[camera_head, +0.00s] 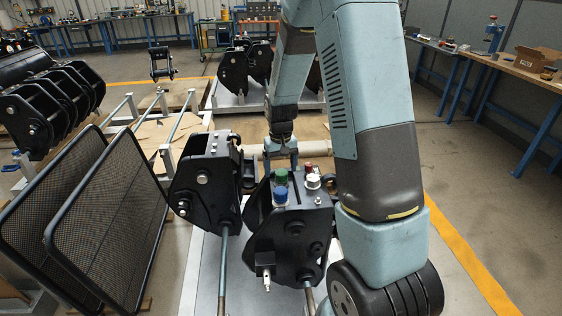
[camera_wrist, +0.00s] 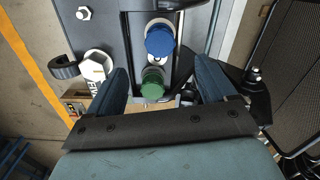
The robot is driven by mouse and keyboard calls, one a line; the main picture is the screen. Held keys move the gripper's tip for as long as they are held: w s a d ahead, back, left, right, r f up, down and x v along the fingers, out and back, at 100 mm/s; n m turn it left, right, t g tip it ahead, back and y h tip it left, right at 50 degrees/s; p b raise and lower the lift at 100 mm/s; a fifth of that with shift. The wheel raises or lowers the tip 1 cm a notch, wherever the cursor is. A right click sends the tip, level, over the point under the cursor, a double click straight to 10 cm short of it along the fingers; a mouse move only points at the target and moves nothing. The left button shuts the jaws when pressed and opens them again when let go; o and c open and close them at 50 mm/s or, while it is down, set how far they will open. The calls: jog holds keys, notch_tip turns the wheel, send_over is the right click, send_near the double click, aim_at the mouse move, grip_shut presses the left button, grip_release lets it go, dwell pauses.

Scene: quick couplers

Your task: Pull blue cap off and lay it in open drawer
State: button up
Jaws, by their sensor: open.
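The blue cap (camera_head: 281,194) sits on the front coupler (camera_head: 290,228), directly in front of the green cap (camera_head: 281,176). In the wrist view the blue cap (camera_wrist: 160,41) is round and lies just beyond the fingertips, near the middle line. The green cap (camera_wrist: 152,88) appears between my fingers in that view. My gripper (camera_wrist: 161,66) is open, with one finger on each side and nothing held. In the head view my gripper (camera_head: 281,161) points down behind the caps. I cannot make out an open drawer in either view.
A red cap (camera_head: 309,168) and a white cap (camera_head: 313,182) sit right of the green one. Another black coupler (camera_head: 204,182) stands close on the left. Mesh panels (camera_head: 112,220) lean farther left. The floor to the right is clear.

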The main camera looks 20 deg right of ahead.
aim_at(281, 190)
notch_tip(281, 190, down, 11)
jog(key=shift+f, duration=0.15)
dwell(0.4)
jog(key=c, duration=1.3)
jog(key=shift+o, duration=0.2)
jog(key=shift+r, duration=2.15)
jog(key=shift+r, duration=2)
